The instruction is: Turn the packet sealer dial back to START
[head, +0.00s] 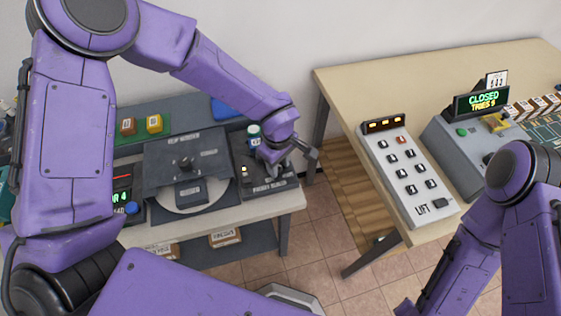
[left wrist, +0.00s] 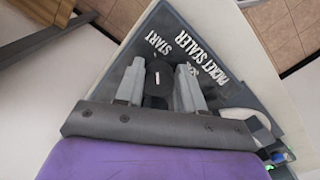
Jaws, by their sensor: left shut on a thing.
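The packet sealer (head: 268,188) is a dark grey unit at the right end of the left bench. Its sloped panel (left wrist: 222,45) fills much of the left wrist view, with white START and PACKET SEALER lettering. My left gripper (head: 280,166) reaches down onto it. In the left wrist view my left gripper (left wrist: 159,88) has one finger on each side of the black dial (left wrist: 157,98) and is shut on it. A short white mark shows on the dial, below the START lettering. Another label beside the right finger is partly hidden. My right gripper is out of view.
A blue-and-white cylinder (head: 254,134) stands on the sealer close behind my left gripper. A grey device with a round plate (head: 186,160) sits to its left. The right table holds a button panel (head: 410,177) and a CLOSED display (head: 481,101). Floor shows between the tables.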

